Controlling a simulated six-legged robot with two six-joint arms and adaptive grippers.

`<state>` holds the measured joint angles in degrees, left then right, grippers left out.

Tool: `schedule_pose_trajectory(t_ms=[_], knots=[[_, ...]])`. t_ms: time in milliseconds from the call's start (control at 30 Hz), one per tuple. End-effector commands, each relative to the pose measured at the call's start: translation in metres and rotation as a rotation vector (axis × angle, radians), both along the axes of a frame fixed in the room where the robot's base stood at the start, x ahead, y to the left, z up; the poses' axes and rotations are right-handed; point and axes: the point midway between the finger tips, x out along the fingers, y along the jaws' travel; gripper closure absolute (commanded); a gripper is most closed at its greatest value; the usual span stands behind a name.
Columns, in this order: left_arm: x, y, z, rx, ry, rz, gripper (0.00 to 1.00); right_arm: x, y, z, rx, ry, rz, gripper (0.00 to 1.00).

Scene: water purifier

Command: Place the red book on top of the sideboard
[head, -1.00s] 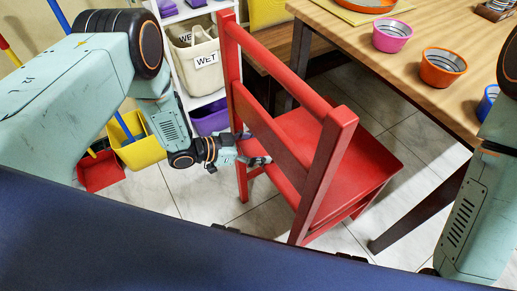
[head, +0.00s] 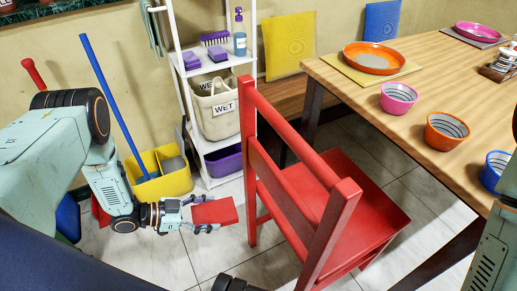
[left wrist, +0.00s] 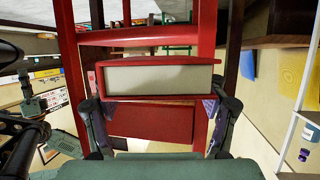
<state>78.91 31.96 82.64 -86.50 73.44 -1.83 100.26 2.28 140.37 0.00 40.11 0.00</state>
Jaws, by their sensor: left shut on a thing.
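The red book (head: 215,211) is in my left gripper (head: 200,213), off the floor and left of the red chair in the head view. In the left wrist view the book (left wrist: 155,80) shows its pale page edge and red cover between the two fingers of the left gripper (left wrist: 158,112), which is shut on it. The chair frame shows behind the book there. I cannot make out a sideboard with certainty in either view. My right gripper is not in view; only part of my right arm shows at the lower right.
The red chair (head: 330,205) stands close right of the book. A white shelf (head: 212,159) with a basket (head: 217,112) stands behind, beside a yellow bucket (head: 165,183). A wooden table (head: 345,82) with bowls is at the right. Tiled floor lies between.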

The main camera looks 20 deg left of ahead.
Motion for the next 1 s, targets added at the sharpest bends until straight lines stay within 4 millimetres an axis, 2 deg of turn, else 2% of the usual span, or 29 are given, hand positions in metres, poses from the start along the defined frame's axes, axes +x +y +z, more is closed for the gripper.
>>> schedule_pose_trajectory(t_ms=[167,367,533,633,767,1000], knots=[[0.000,0.001,0.000,-0.001,-0.001,-0.001,0.62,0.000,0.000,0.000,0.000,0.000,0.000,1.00],[-0.009,0.002,-0.015,0.000,0.002,-0.012,0.62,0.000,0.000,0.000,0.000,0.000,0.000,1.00],[-0.041,-0.002,-0.035,-0.001,0.006,-0.024,0.62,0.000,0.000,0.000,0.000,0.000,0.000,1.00],[-0.062,-0.003,-0.039,-0.002,0.004,-0.024,0.62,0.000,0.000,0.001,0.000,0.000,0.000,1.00],[-0.077,-0.004,-0.030,-0.002,0.000,-0.018,0.62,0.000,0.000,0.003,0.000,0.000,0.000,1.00],[-0.084,-0.012,0.000,-0.002,-0.004,-0.009,0.62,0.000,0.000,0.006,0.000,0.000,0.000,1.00]])
